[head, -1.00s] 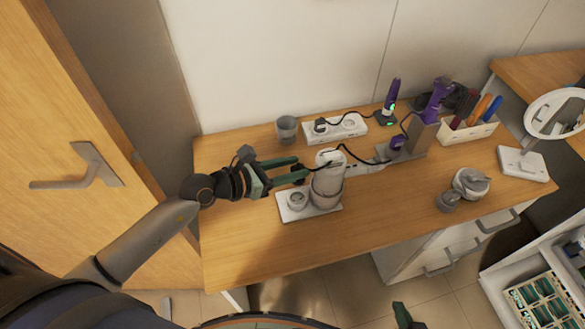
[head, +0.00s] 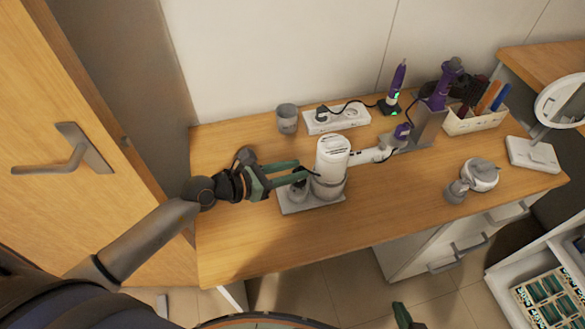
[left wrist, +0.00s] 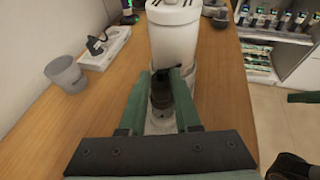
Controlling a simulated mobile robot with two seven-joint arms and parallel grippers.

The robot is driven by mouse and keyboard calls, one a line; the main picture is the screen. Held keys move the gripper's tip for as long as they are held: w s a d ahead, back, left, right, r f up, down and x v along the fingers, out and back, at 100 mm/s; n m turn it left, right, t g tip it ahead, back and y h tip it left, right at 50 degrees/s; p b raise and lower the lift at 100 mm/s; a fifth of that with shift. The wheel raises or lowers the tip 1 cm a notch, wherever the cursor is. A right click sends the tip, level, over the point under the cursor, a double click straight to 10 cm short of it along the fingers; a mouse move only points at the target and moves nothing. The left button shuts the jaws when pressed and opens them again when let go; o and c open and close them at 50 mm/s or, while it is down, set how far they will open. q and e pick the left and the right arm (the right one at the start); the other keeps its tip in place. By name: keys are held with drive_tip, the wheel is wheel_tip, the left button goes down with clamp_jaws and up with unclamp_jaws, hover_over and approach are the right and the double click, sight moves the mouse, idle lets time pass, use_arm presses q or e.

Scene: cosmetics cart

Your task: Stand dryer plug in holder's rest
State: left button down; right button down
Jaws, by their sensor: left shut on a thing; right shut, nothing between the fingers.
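The holder (head: 330,202) is a pale base on the wooden counter with a large cup and a smaller grey rest (head: 298,192). The white dryer (head: 332,152) stands in the large cup, its pale handle (head: 370,155) pointing right. My left gripper (head: 303,174) is shut on the dark plug (left wrist: 162,92), directly over the small rest. In the left wrist view the plug is upright between the fingertips, with the pale rest below it. I cannot tell whether its lower end is inside. My right gripper (head: 403,315) is shut and empty at the bottom edge, away from the counter.
A grey cup (head: 287,119) and a white power strip (head: 336,119) stand behind the holder. The front left counter is clear.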

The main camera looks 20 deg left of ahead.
idle(0.4)
use_arm(q)
drive_tip(key=shift+f+m+g+h+b, duration=0.1)
drive_tip(key=shift+m+g+h+b, duration=0.5)
drive_tip(key=shift+b, duration=1.8)
drive_tip(key=shift+a+m+h+b, duration=0.1)
drive_tip(key=shift+m+h+b, duration=0.2)
drive_tip(key=shift+b, duration=1.1)
drive_tip(key=shift+g, duration=0.3)
drive_tip(key=shift+m+b, duration=0.3)
